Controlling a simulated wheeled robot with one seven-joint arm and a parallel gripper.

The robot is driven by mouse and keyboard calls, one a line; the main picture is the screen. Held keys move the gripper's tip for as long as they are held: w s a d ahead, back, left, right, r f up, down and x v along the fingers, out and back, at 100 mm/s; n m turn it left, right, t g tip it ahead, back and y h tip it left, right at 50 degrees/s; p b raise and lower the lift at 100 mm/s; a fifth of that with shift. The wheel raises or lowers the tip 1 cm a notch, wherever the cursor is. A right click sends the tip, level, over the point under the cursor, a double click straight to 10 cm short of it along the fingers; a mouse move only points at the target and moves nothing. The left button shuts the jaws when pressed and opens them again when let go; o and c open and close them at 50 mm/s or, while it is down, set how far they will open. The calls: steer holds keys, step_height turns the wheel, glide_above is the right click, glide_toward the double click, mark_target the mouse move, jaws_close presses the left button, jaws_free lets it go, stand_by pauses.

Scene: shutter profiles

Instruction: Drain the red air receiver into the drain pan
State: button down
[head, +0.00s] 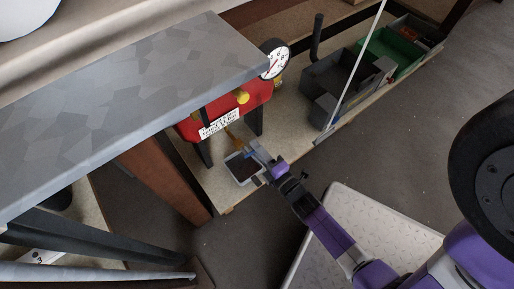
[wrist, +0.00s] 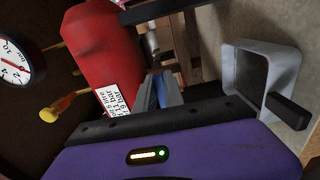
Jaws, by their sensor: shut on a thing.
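The red air receiver (head: 258,98) stands on dark legs on the lower shelf, partly hidden by the grey top. It fills the upper left of the wrist view (wrist: 100,45), with a white label. The drain pan (head: 229,165) is a light grey tray with a dark inside, below the receiver's front; the wrist view shows it at right (wrist: 288,70) with a dark handle. My gripper (head: 256,151) is just beside and above the pan, shut on a small blue part (wrist: 160,90), which looks like a drain valve handle. Its grey fingers hide most of it. No liquid is visible.
A round gauge (head: 274,59) and a yellow knob (head: 243,97) are on the receiver. The grey worktop (head: 130,95) overhangs it. A grey bin (head: 330,80) and a green bin (head: 389,52) stand to the right. A brown post (head: 165,175) stands left of the pan.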

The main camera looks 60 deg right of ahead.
steer(key=c, duration=1.4)
jaws_free()
steer(key=shift+c, duration=0.2)
steer(key=p+v, duration=0.2)
steer(key=v, duration=0.6)
steer(key=shift+w, duration=0.1)
